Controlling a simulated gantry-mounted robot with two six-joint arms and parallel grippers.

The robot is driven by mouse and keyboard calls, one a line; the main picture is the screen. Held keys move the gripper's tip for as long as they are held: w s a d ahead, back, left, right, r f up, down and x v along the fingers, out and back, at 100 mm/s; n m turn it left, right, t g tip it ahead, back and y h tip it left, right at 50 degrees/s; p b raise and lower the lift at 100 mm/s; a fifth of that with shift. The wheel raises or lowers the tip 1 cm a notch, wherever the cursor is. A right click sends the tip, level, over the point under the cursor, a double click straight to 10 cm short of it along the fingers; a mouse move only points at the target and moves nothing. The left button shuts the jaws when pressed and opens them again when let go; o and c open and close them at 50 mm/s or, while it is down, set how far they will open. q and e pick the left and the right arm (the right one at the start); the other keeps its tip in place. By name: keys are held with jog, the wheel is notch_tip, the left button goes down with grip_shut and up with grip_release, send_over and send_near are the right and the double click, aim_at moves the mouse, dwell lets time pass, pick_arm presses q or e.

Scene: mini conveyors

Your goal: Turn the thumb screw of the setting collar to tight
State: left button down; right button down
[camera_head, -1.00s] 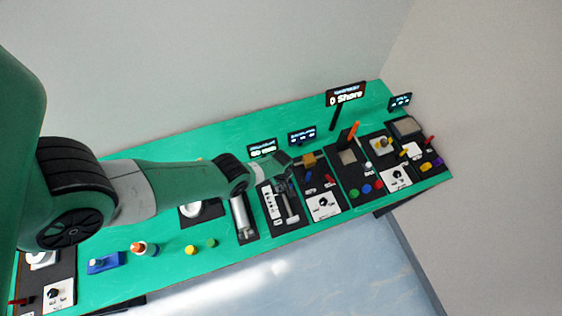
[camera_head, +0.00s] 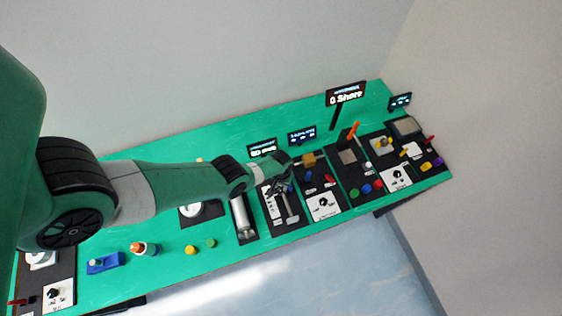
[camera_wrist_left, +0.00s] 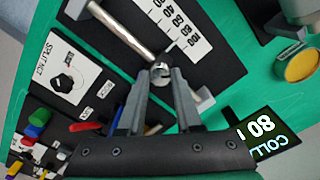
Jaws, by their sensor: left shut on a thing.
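In the left wrist view, my left gripper (camera_wrist_left: 160,76) is shut on a small round metal thumb screw (camera_wrist_left: 160,70) between its fingertips. A metal rod (camera_wrist_left: 122,30) runs from it toward the top left, beside a white number scale (camera_wrist_left: 177,22). The setting collar itself is mostly hidden by the fingers. A display (camera_wrist_left: 262,132) beside it reads 80 and part of "COLL". In the head view, my left gripper (camera_head: 281,172) is over the far end of the black collar panel (camera_head: 282,225), and the screw is hidden there. My right gripper is not in view.
A panel with a black selector knob (camera_wrist_left: 66,82) and a red lever (camera_wrist_left: 85,115) lies to the left in the wrist view. The green table (camera_head: 170,275) has clear room at the front left.

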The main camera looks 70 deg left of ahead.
pick_arm(q)
jog(key=m, duration=0.4)
jog(key=shift+m, duration=2.9)
jog(key=c, duration=0.9)
grip_release()
jog(key=shift+o, duration=0.2)
